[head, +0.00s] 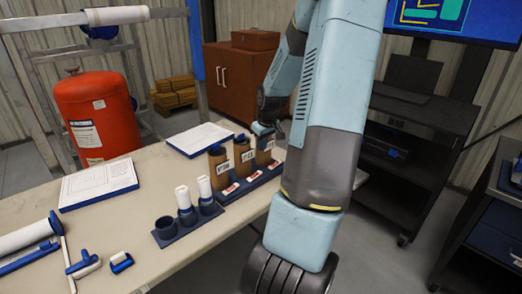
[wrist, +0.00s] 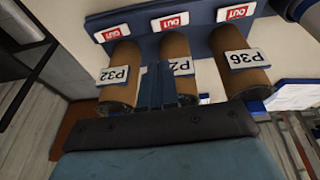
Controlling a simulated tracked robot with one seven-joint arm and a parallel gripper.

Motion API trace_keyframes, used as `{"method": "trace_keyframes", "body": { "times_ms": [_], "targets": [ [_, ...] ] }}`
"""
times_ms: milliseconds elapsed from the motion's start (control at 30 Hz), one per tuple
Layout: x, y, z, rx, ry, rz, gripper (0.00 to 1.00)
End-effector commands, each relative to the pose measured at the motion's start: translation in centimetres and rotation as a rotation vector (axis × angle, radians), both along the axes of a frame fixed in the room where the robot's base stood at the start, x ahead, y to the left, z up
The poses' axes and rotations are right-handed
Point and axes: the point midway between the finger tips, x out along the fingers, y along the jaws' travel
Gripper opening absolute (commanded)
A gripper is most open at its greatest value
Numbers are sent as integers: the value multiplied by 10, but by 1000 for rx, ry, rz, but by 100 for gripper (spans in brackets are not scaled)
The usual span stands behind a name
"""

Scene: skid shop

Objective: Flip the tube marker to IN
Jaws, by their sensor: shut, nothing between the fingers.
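Three brown tubes stand in a blue rack (head: 236,197): the P36 tube (head: 217,172), a middle tube (head: 243,150) and the P32 tube (wrist: 118,66). A small red-and-white marker sits on the rack by each: the P36 marker (wrist: 236,12), the middle marker (wrist: 170,21) and the P32 marker (wrist: 111,32). All three read OUT in the wrist view. My gripper (wrist: 157,78) is shut and empty. In the wrist view its fingers partly cover the middle tube and its label; in the head view it (head: 262,129) is by the tube tops at the far end.
White bottles (head: 184,198) stand in a blue holder (head: 188,226) left of the rack. Papers (head: 200,139) lie behind the tubes, with another sheet (head: 98,184) further left. Blue-and-white tools (head: 83,264) lie at the front left. A red tank (head: 97,115) stands behind the table.

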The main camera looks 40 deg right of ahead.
Motion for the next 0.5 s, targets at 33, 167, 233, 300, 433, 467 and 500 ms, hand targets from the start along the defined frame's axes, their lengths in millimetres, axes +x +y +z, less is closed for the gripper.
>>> {"method": "trace_keyframes", "body": {
  "times_ms": [33,167,233,300,433,467,500],
  "targets": [
    [3,2,-8,4,1,3,0],
    [9,1,-27,3,1,4,0],
    [12,1,-38,4,2,4,0],
    [15,0,-48,3,1,2,0],
    [21,-1,-67,2,1,3,0],
    [22,-1,-71,3,2,4,0],
    [23,-1,-77,3,2,3,0]
  ]
}}
